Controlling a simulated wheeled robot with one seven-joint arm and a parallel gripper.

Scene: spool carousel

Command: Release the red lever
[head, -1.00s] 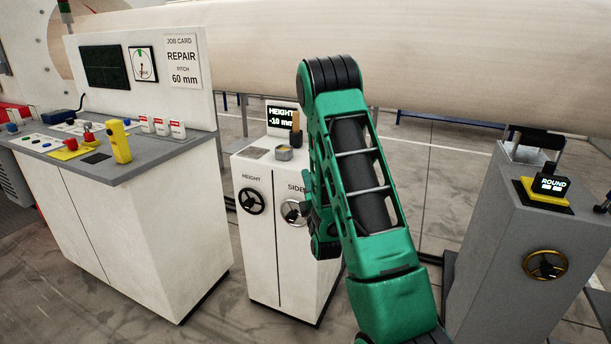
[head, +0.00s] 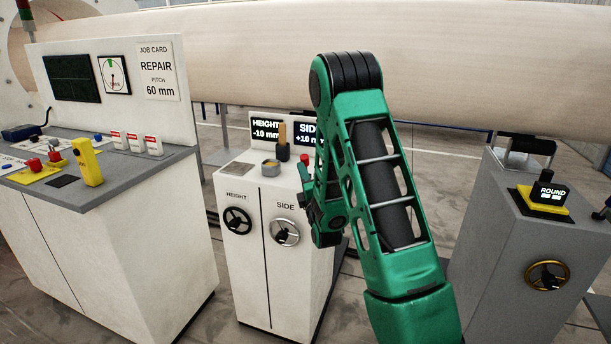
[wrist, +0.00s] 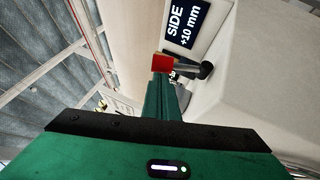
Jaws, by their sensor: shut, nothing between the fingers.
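The red lever shows in the wrist view as a red block-shaped end (wrist: 167,62) on a short grey rod, with a black pivot at the white cabinet, below the SIDE display. In the head view a small red part of it (head: 305,158) shows at the cabinet's right edge, mostly behind my arm. My gripper (wrist: 160,84) is shut and empty, its green fingers pointing at the red end. The fingertips are close to it or touching; I cannot tell which. In the head view my gripper (head: 303,174) is just below the red part, partly hidden.
The white cabinet (head: 256,205) carries HEIGHT and SIDE handwheels, with displays reading -10 mm and +10 mm. A control desk (head: 120,225) stands left. A grey cabinet (head: 515,255) with a ROUND display stands right. A large pale roll (head: 440,65) spans the back.

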